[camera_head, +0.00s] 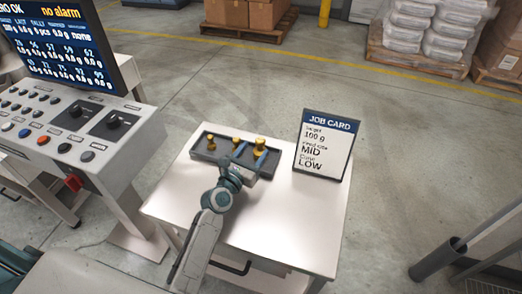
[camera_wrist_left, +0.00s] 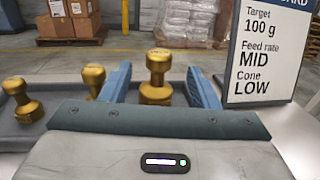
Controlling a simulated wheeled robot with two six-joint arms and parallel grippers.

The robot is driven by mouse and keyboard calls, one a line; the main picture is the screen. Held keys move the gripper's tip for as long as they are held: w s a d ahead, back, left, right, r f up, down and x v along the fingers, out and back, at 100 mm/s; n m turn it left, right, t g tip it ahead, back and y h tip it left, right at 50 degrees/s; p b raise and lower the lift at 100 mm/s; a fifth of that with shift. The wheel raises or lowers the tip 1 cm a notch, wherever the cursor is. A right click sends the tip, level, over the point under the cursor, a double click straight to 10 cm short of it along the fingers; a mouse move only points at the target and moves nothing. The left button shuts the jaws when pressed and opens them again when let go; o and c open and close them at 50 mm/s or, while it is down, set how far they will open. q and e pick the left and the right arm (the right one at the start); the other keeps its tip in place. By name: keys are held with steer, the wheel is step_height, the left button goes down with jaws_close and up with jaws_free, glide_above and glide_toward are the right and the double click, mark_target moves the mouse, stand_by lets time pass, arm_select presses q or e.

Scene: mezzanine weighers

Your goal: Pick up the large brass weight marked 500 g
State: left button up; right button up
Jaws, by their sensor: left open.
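The largest brass weight (camera_head: 259,144) is the rightmost of three in a dark grey tray (camera_head: 197,150) on the white table. In the left wrist view this weight (camera_wrist_left: 158,68) stands upright between my blue fingers, with a gap on both sides; its base is partly hidden by the gripper body. No 500 g marking is legible. My left gripper (camera_head: 250,156) is open at the tray's right part, its fingers (camera_wrist_left: 160,82) either side of the weight. A small brass weight (camera_head: 236,142) and a medium one (camera_head: 211,143) stand to the left. My right gripper is out of view.
A job card (camera_head: 325,146) stands upright just right of the tray. A control console (camera_head: 70,135) with a screen is at the left. The table's front and right part (camera_head: 285,225) is clear. Pallets with boxes (camera_head: 247,14) and sacks (camera_head: 415,28) are far behind.

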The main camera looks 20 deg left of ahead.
mark_target(263, 138)
arm_select(q)
steer(key=shift+w+d, duration=0.15)
steer(key=shift+w, duration=0.7)
steer(key=w, duration=0.4)
steer(key=shift+w+d+r, duration=0.1)
steer(key=shift+w+d, duration=0.05)
steer(key=shift+d, duration=0.2)
steer(key=shift+w+d, duration=0.1)
steer(key=shift+w, duration=0.3)
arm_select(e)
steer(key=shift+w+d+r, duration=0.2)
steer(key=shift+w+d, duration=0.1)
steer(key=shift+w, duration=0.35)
arm_select(q)
steer(key=shift+s, duration=0.1)
steer(key=shift+c, duration=0.2)
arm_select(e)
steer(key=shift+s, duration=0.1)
arm_select(q)
steer(key=c, duration=0.3)
jaws_close()
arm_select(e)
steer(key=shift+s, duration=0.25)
